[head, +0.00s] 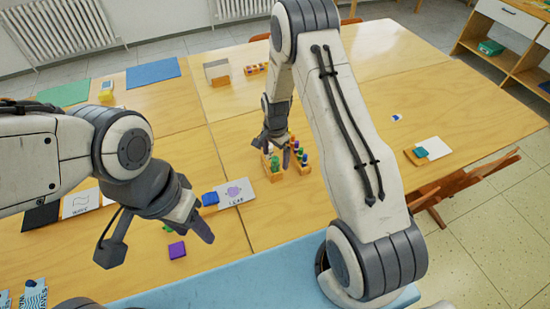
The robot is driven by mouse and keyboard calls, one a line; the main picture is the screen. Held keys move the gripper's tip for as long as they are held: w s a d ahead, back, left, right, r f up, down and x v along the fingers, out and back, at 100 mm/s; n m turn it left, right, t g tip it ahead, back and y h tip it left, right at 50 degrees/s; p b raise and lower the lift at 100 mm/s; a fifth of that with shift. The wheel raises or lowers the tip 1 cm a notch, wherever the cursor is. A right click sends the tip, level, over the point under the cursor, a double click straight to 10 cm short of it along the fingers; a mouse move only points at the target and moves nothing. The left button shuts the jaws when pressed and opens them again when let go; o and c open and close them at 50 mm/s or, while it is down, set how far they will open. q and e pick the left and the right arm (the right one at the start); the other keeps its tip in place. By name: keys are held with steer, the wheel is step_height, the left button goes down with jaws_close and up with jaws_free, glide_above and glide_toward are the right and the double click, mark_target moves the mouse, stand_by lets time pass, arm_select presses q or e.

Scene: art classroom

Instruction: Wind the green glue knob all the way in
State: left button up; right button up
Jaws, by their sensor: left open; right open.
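A small wooden holder (304,168) with several coloured glue sticks stands near the middle of the table. A green knob (275,163) shows at its left end. My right gripper (277,150) reaches down right over the holder, with its fingers around or just beside the green knob; I cannot tell whether they touch it. My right gripper is open.
A wooden block with a teal piece (421,153) and a white card lie at the right. Green and blue mats (153,72) lie at the back left. The table's right side is mostly clear.

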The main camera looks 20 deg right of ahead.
steer(key=m, duration=1.1)
steer(key=shift+m, duration=0.3)
steer(key=c, duration=1.4)
steer(key=shift+c, duration=0.2)
steer(key=n, duration=0.4)
steer(key=o, duration=1.4)
steer(key=shift+o, duration=0.2)
